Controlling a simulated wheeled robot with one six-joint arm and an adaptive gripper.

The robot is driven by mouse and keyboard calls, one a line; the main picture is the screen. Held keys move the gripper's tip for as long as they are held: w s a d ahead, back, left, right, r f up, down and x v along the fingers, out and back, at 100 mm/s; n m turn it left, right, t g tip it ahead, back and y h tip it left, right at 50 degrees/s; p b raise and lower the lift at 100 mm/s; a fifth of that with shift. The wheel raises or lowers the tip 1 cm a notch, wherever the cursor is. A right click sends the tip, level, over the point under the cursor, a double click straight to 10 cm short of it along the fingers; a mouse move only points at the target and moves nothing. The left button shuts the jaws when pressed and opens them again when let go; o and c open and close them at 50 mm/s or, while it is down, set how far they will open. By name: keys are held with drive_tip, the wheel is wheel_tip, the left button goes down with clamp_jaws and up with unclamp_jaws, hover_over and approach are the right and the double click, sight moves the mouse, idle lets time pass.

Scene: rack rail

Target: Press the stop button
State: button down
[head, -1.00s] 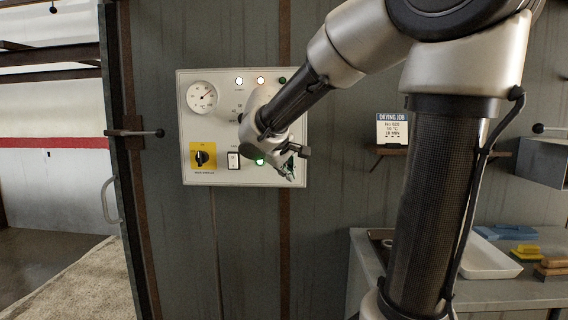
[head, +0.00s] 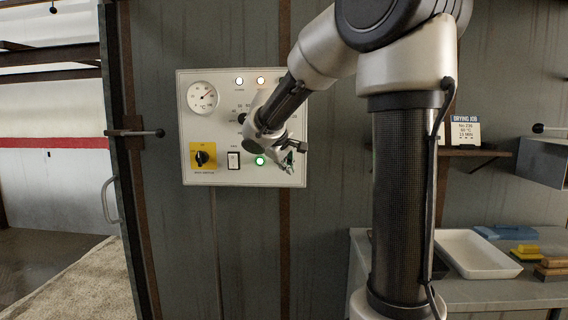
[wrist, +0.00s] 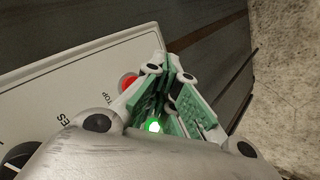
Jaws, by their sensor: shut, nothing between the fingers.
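The stop button is the red button (wrist: 128,82) on the panel in the wrist view, beside lettering that reads "TOP" with its start hidden. In the head view my gripper covers that part of the panel, and I cannot make out the red button. A green lit button (head: 260,160) shows just left of my gripper (head: 288,170); its glow (wrist: 153,126) shows between the finger links in the wrist view. My gripper, with teal finger pads (wrist: 172,82), is shut and empty in front of the panel's lower right. I cannot tell whether it touches the panel.
The white control panel (head: 215,128) carries a gauge (head: 203,97), a yellow-backed rotary switch (head: 203,156) and a rocker switch (head: 233,160). A door lever (head: 140,133) sticks out at left. At right are a bench with a white tray (head: 478,255) and a shelf with a sign (head: 465,131).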

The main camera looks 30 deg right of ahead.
drive_tip(key=shift+w+d, duration=0.55)
drive_tip(key=shift+w, duration=0.3)
idle(0.9)
drive_tip(key=shift+w+d, duration=0.25)
drive_tip(key=shift+w, duration=0.05)
drive_tip(key=shift+w+d, duration=0.25)
drive_tip(key=shift+w, duration=0.1)
idle(0.7)
drive_tip(key=shift+s+a, duration=0.5)
drive_tip(key=shift+s, duration=0.2)
drive_tip(key=shift+s+a, duration=0.7)
drive_tip(key=shift+s, duration=0.35)
drive_tip(key=shift+s+a, duration=0.7)
drive_tip(key=shift+s, duration=0.35)
